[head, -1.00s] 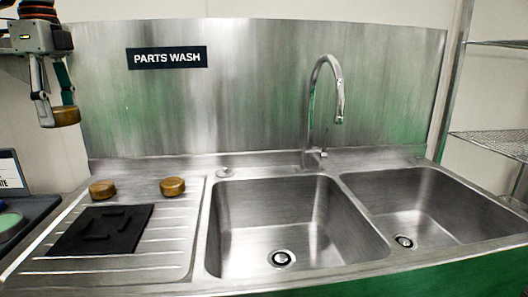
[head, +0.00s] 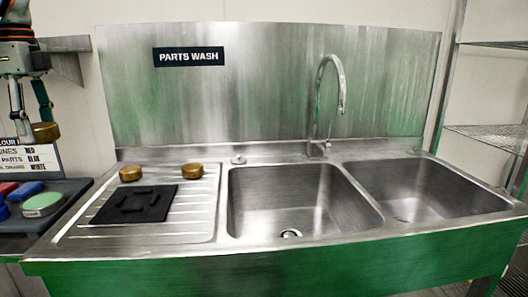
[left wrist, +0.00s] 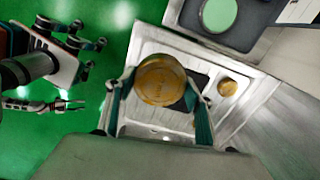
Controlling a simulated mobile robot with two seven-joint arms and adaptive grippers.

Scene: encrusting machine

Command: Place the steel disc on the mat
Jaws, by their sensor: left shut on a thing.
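My left gripper (head: 34,116) is at the far left of the head view, shut on a round disc (head: 46,132). The disc looks brass-coloured, not steel-grey, and hangs in the air left of the sink unit. In the left wrist view the disc (left wrist: 160,80) sits between the two fingers and partly covers the black mat (left wrist: 190,97). The square black mat (head: 112,211), with raised dark ridges, lies on the ribbed drainboard and holds no disc.
Two similar brass-coloured discs (head: 130,173) (head: 192,170) stand on the drainboard behind the mat. A dark tray (head: 75,190) with a green-topped round item (head: 43,204) is at left. Two sink basins (head: 300,200) and a tall tap (head: 330,100) are to the right.

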